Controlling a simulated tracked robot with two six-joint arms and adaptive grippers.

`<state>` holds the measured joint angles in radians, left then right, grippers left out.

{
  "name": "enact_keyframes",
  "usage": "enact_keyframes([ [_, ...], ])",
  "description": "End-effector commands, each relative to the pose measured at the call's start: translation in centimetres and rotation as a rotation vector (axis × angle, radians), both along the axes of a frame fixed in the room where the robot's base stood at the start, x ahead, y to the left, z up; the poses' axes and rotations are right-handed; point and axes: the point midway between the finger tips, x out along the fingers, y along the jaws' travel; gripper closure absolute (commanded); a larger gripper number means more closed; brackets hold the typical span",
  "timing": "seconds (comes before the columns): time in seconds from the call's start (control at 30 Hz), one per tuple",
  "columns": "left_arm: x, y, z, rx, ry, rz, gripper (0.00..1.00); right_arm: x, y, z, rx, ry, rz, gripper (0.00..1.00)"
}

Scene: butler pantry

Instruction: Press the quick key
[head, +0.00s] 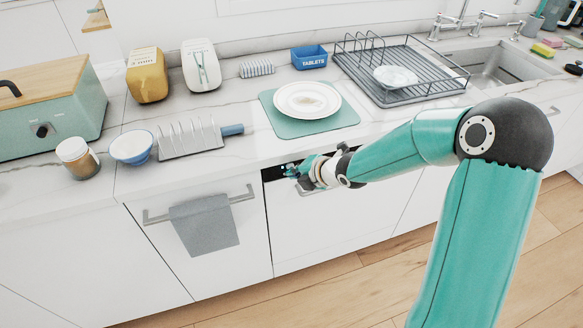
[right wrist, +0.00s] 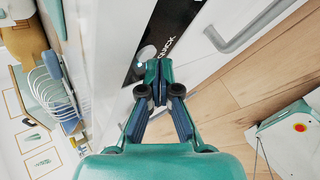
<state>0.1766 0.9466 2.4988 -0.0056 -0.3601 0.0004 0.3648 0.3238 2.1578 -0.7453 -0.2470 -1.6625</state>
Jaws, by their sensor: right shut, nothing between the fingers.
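The black control panel (head: 273,173) is a narrow strip along the top of the white appliance front under the counter. In the right wrist view the panel (right wrist: 165,22) carries the word QUICK, with a round pale key (right wrist: 146,54) beside the lettering. My right gripper (head: 292,171) is shut and empty, in front of the panel. In the right wrist view its fingertips (right wrist: 158,72) lie right by the key and partly cover the panel; I cannot tell whether they touch it. My left gripper is not in view.
A bar handle (right wrist: 245,32) stands out from the front near the gripper. A grey towel (head: 204,223) hangs on the handle to the left. Above, the counter holds a plate on a green mat (head: 285,122), a toast rack (head: 190,141) and a dish rack (head: 440,92).

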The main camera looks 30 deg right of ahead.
Motion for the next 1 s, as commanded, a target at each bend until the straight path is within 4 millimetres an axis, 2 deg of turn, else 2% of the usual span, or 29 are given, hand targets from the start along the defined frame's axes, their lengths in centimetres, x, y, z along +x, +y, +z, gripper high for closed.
enact_keyframes([
  [0.1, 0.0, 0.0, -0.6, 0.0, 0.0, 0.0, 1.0, -0.6, 0.1, -0.2, -0.001, 0.0, 0.001, 1.0],
  [0.57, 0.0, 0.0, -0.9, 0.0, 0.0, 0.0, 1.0, -1.1, 0.3, -0.1, 0.0, 0.001, 0.001, 1.0],
  [1.0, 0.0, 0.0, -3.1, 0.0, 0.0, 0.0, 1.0, -5.0, 1.2, -0.2, -0.001, 0.0, 0.001, 1.0],
])
